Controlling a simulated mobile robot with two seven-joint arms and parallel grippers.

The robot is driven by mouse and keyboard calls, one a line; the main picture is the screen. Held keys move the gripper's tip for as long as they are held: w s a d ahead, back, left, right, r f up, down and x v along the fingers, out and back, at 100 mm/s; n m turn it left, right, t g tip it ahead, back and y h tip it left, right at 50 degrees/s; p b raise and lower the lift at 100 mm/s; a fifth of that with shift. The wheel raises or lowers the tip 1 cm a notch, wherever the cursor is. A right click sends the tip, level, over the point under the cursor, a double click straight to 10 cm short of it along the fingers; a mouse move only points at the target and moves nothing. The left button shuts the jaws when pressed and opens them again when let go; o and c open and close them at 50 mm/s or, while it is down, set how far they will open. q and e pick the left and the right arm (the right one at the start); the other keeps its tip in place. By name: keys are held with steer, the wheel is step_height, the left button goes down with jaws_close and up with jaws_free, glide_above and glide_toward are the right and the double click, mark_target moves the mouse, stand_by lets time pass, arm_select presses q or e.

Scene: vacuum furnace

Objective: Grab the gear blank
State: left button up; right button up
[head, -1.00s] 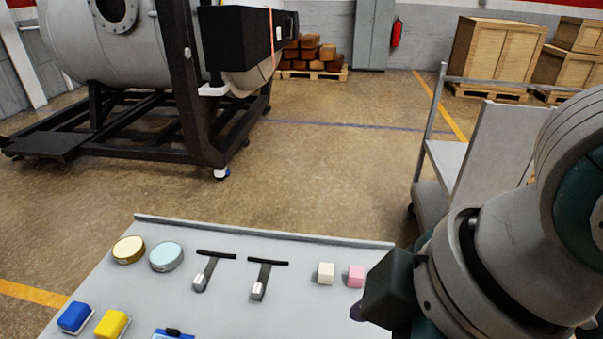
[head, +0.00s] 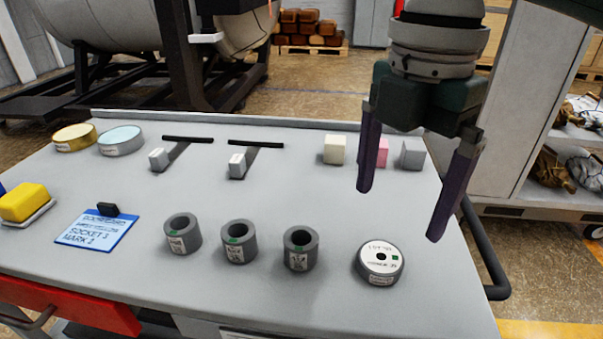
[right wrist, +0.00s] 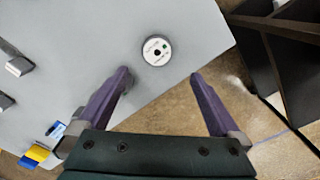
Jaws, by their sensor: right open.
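A short grey disc with a white labelled top and a small centre hole (head: 380,263), which I take as the gear blank, lies flat near the right front of the grey table. It also shows in the right wrist view (right wrist: 156,50), beyond the fingertips. Its label is too small to read surely. My right gripper (head: 399,215) is open and empty, fingers pointing down above the table's right side. In the right wrist view its two purple fingers (right wrist: 160,75) are spread apart, with the disc ahead of the gap and untouched. My left gripper is out of view.
Several grey hollow cylinders, one of them (head: 300,248), stand left of the disc. White (head: 334,150), pink (head: 383,152) and grey (head: 412,154) blocks stand behind. A blue card (head: 97,231) lies at left. The table (head: 330,210) has bare surface around the disc.

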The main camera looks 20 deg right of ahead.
mark_target(381, 256)
step_height(381, 256, down, 4)
steer(key=shift+r, duration=0.1)
steer(key=f, duration=0.2)
steer(key=f+b, duration=0.1)
steer(key=f, duration=0.2)
steer(key=shift+w+d+f+b, duration=0.15)
steer(key=shift+w+f+b, duration=0.15)
steer(key=shift+f+b, duration=0.1)
steer(key=shift+c, duration=0.2)
jaws_close()
